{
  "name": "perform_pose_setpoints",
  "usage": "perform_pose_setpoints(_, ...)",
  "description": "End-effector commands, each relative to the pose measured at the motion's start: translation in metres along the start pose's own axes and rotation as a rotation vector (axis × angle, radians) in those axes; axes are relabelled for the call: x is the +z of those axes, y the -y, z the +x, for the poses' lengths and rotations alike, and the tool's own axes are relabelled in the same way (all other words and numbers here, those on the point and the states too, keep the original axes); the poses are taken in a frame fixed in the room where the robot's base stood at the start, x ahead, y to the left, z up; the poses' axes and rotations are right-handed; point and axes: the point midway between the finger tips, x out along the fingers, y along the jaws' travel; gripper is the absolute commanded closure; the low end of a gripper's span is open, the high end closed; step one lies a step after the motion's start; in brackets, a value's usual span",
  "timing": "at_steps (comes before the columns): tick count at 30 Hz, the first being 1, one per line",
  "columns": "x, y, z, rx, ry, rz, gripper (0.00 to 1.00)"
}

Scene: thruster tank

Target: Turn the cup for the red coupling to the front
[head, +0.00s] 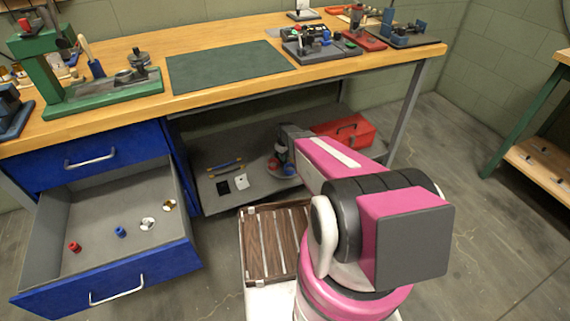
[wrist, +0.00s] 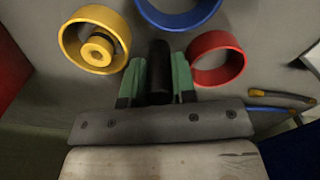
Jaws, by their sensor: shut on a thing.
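In the wrist view my gripper (wrist: 157,82) has its green fingers closed on a black upright post (wrist: 158,62) among coloured cups. The red cup (wrist: 218,60) is just right of the fingers and looks empty. The blue cup (wrist: 178,12) is beyond the post, cut by the top edge. The yellow cup (wrist: 66,42) is on the left, with a yellow ringed part (wrist: 98,50) inside. In the head view the red coupling (head: 75,247) stands in the open drawer (head: 110,262). My arm reaches to the lower shelf and largely hides the cups there.
A red toolbox (head: 345,131) stands beside my arm on the shelf. The bench top (head: 130,45) overhangs the shelf.

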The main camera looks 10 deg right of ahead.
Motion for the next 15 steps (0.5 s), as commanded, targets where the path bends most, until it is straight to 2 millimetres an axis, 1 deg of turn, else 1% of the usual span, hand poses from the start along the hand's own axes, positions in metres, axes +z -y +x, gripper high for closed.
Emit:
perform_pose_setpoints(3, -0.0001, -0.0001, -0.0006, 0.0, 0.0, -0.089, 0.96)
perform_pose_setpoints(5, -0.0001, 0.0, -0.0006, 0.0, 0.0, -0.113, 0.96)
perform_pose_setpoints(13, -0.0001, -0.0001, -0.0006, 0.0, 0.0, -0.123, 0.96)
perform_pose_setpoints(15, -0.0001, 0.0, -0.0006, 0.0, 0.0, -0.149, 0.96)
